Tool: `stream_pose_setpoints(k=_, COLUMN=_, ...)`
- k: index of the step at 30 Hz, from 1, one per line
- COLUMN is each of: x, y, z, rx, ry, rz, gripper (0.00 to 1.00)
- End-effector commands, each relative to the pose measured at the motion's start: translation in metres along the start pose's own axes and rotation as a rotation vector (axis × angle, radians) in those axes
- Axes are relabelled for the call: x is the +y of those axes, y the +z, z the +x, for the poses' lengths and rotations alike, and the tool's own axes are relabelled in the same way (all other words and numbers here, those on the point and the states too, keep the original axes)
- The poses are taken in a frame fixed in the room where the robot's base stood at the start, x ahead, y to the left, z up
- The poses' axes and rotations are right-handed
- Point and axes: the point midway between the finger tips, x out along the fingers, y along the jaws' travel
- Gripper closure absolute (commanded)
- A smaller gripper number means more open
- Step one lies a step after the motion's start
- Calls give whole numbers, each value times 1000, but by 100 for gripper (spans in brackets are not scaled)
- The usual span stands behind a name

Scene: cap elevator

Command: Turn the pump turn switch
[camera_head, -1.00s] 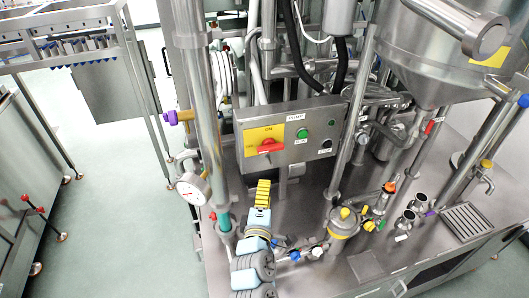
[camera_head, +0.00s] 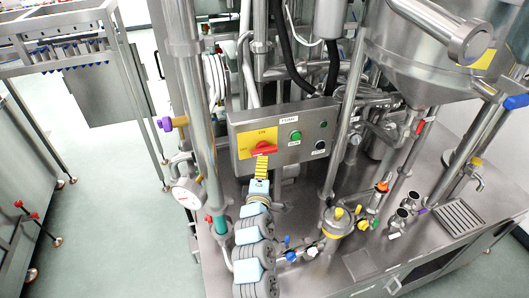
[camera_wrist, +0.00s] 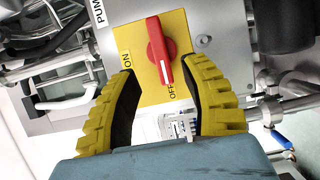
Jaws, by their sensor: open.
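The pump turn switch is a red handle (camera_head: 264,148) on a yellow plate (camera_head: 243,142), on the front of a grey control box. In the wrist view the red handle (camera_wrist: 160,50) sits on the yellow plate (camera_wrist: 146,83), marked ON and OFF. My gripper (camera_head: 262,160) is just below the switch in the head view. In the wrist view its two yellow ribbed fingers (camera_wrist: 167,72) are open, spread to either side of the handle in the picture. Nothing is held between them. Whether the fingers reach the handle's depth is unclear.
The control box (camera_head: 292,162) also carries a green button (camera_head: 296,135) and a black knob (camera_head: 320,145) right of the switch. Pipes and a yellow-topped valve (camera_head: 338,222) stand at lower right.

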Motion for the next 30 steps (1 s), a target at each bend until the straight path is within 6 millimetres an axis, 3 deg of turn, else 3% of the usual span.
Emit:
stream_pose_setpoints(k=15, x=2, y=1, z=53, rx=-3, ry=0, rz=1, gripper=54)
stream_pose_setpoints(k=30, x=0, y=-1, z=68, rx=1, ry=0, rz=0, gripper=54)
